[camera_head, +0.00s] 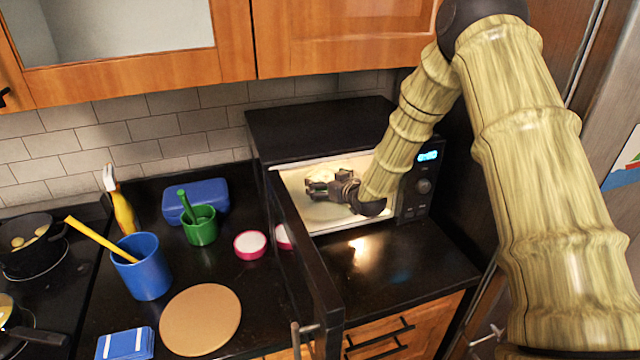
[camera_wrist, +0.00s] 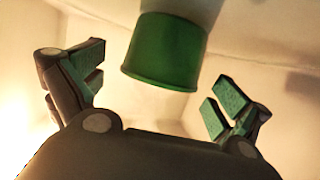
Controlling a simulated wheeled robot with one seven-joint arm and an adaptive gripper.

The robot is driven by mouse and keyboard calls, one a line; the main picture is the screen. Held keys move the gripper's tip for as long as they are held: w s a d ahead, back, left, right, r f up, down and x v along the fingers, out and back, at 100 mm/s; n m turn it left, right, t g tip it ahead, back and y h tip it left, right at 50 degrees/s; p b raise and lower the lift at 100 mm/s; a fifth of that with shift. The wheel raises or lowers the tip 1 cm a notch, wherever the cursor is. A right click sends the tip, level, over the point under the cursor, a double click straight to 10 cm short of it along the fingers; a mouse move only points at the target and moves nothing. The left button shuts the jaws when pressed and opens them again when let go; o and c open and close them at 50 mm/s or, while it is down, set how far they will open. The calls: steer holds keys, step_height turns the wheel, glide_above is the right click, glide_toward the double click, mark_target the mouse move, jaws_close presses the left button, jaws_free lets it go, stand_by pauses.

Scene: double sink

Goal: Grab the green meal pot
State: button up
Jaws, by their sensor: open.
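A green pot (camera_wrist: 165,50) shows in the wrist view, inside the open microwave (camera_head: 325,112). It looks like a green cylinder with a paler grey part above it in the picture. My gripper (camera_head: 320,187) reaches into the microwave in the head view. In the wrist view my gripper (camera_wrist: 160,82) is open, with one finger to the left of the pot and one to the right. Gaps show on both sides, and the pot looks a little beyond the fingertips. In the head view the gripper hides most of the pot; a pale patch shows behind it.
The microwave door (camera_head: 305,255) stands open to the left of my arm. Left on the counter are a green cup (camera_head: 202,232), a blue cup (camera_head: 146,272), a round board (camera_head: 200,320), a pink-rimmed container (camera_head: 250,244) and a blue box (camera_head: 207,194). The counter before the microwave is clear.

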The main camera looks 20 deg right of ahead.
mark_target(321, 177)
steer(key=shift+w+a+r+p, duration=0.1)
steer(key=shift+r+p, duration=0.15)
steer(key=shift+p, duration=0.25)
steer(key=shift+w+a, duration=0.1)
steer(key=shift+w, duration=0.2)
steer(key=shift+w+a+f+p, duration=0.1)
steer(key=shift+w+f+p, duration=0.1)
steer(key=shift+w+f, duration=0.35)
steer(key=shift+w+a+f+p, duration=0.1)
steer(key=shift+w+f+p, duration=0.15)
steer(key=shift+w, duration=0.35)
steer(key=shift+s+d+r, duration=0.1)
steer(key=shift+s+r, duration=0.15)
steer(key=shift+s, duration=0.05)
steer(key=shift+w+f, duration=0.2)
steer(key=c, duration=1.1)
steer(key=shift+r, duration=0.15)
steer(key=shift+c, duration=0.8)
steer(key=shift+r, duration=0.15)
